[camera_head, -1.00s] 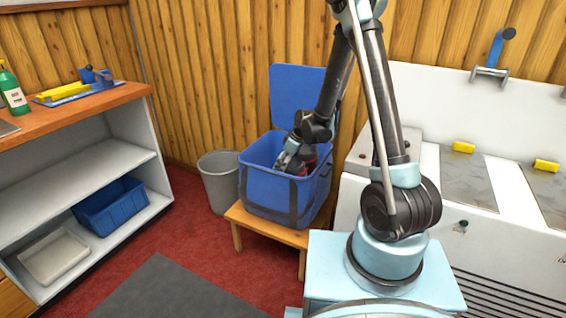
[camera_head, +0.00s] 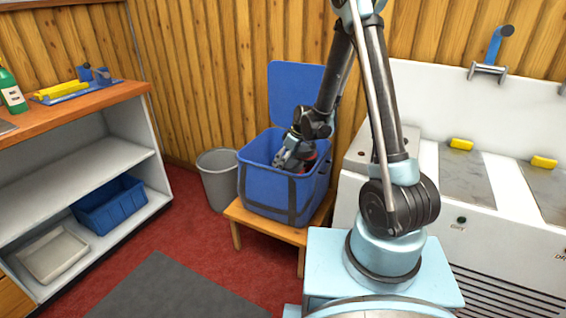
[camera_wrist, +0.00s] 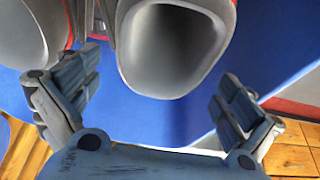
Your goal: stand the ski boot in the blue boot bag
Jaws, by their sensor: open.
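The blue boot bag (camera_head: 265,190) stands upright with its lid raised. My gripper (camera_head: 287,162) reaches down into the bag's mouth. A dark boot with some red (camera_head: 310,163) shows inside the bag, beside the gripper and partly hidden by it and the bag's wall. In the wrist view my gripper (camera_wrist: 160,75) has its fingers spread apart with nothing clamped between them. The open grey cuff of a boot (camera_wrist: 175,45) lies just beyond the fingers, against blue bag fabric. A second grey cuff (camera_wrist: 30,30) shows at the upper left. The boot's sole is hidden.
The bag sits on a wooden bench (camera_head: 255,225). A grey bin (camera_head: 218,182) stands left of it. A white cabinet with a sink-like top (camera_head: 450,215) is close on the right. Shelves at left hold a blue crate (camera_head: 110,205) and a pale tray (camera_head: 52,256).

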